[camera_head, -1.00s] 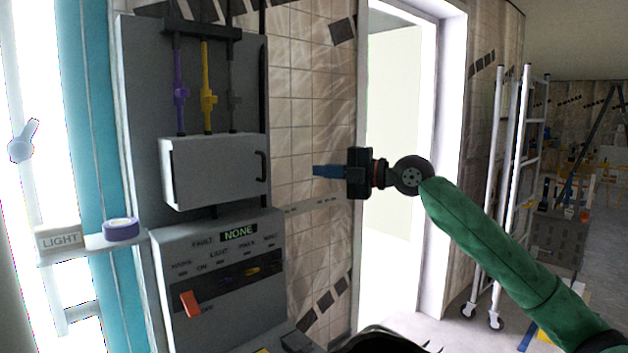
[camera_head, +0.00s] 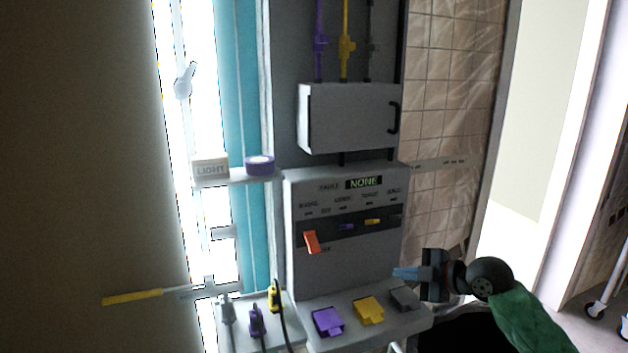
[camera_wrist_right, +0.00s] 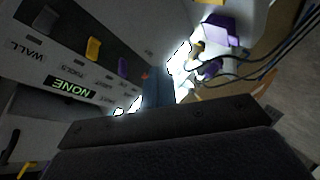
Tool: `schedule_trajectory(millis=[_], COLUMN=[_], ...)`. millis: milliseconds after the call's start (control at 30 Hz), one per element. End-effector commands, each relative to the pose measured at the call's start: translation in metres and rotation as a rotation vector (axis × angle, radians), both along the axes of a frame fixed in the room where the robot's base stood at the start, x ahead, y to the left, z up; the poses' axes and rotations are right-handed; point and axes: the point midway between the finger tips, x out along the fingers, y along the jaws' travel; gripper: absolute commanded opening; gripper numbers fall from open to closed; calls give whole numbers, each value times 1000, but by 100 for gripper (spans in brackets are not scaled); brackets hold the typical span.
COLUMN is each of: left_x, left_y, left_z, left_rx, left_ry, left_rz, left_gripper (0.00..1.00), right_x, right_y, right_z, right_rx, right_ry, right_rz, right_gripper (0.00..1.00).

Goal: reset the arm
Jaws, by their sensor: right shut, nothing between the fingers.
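My right gripper (camera_head: 404,273) is shut and empty, with its blue fingers pointing left. In the head view it is in front of the lower right of the grey control panel (camera_head: 345,262), just above the dark grey block on the ledge. Its green-sleeved arm comes in from the lower right. In the right wrist view the blue fingers (camera_wrist_right: 157,88) point at the panel, which shows upside down. My left gripper is not in view.
A grey box (camera_head: 350,118) with a handle is above the panel. A purple block (camera_head: 327,322) and a yellow block (camera_head: 369,310) sit on the ledge. A shelf at left holds a LIGHT block (camera_head: 210,167) and purple tape roll (camera_head: 259,165). A doorway is at right.

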Motion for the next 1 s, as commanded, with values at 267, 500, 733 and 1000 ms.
schedule_trajectory(millis=[267, 500, 733, 1000], left_x=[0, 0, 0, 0], left_y=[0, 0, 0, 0], left_z=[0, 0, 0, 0], left_rx=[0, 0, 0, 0], left_ry=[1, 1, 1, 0], left_rz=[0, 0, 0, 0], left_gripper=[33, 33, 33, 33], right_x=[-54, -111, -174, -259], right_y=[22, 30, 29, 19], right_z=[-106, -179, -239, -292], right_rx=[53, 104, 152, 203], right_ry=[250, 453, 643, 846], right_rz=[-162, -350, -571, -879], right_gripper=[0, 0, 0, 0])
